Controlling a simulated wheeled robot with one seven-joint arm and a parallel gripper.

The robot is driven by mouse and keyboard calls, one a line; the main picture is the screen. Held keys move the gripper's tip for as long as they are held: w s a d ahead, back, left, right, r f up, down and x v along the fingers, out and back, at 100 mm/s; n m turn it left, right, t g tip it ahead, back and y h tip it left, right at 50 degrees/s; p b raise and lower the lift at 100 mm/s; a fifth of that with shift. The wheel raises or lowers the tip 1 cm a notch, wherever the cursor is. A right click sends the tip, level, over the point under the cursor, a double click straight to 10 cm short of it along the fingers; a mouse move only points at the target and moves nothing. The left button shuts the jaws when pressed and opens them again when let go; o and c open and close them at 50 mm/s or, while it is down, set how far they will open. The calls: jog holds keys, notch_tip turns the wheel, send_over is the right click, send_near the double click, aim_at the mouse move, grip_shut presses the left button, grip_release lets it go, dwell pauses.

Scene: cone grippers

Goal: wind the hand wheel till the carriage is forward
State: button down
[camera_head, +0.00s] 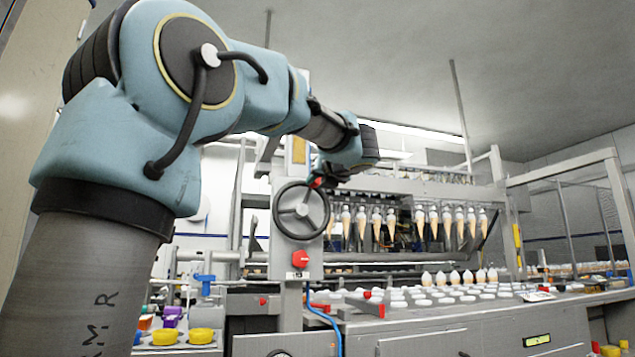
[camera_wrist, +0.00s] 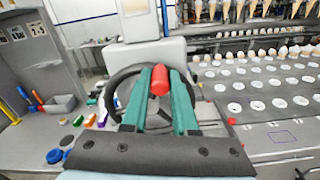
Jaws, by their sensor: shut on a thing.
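The dark hand wheel (camera_head: 300,210) stands upright on a grey post, with spokes and a pale hub. Its red handle (camera_head: 316,183) is at the top right of the rim. My gripper (camera_head: 322,175) reaches down to this handle from the right. In the wrist view, the teal fingers of my gripper (camera_wrist: 163,88) are closed on the red handle (camera_wrist: 160,79), with the wheel rim (camera_wrist: 120,80) behind. A row of cones (camera_head: 377,222) hangs from a bar in the machine, probably the carriage. How far forward it is, I cannot tell.
A red button (camera_head: 300,258) sits on the post below the wheel. The bed behind has rows of white round holders (camera_head: 440,296), some with cones. Yellow pots (camera_head: 165,337) and a blue valve (camera_head: 205,279) stand at lower left. A red-handled lever (camera_head: 374,303) lies right of the post.

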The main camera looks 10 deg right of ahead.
dwell(0.9)
jog(key=shift+a+f+n+b, duration=0.2)
jog(key=shift+n+b, duration=0.1)
jog(key=shift+b, duration=0.2)
jog(key=shift+a+r, duration=0.15)
jog(key=shift+r, duration=0.1)
jog(key=a+n+b, duration=0.1)
jog(key=n+b, duration=0.2)
jog(key=shift+a, duration=0.4)
jog(key=shift+s+a+r+n, duration=0.15)
jog(key=shift+a+r+n, duration=0.05)
jog(key=shift+n, duration=0.2)
jog(key=c, duration=0.7)
grip_release()
jog(key=shift+d, duration=0.1)
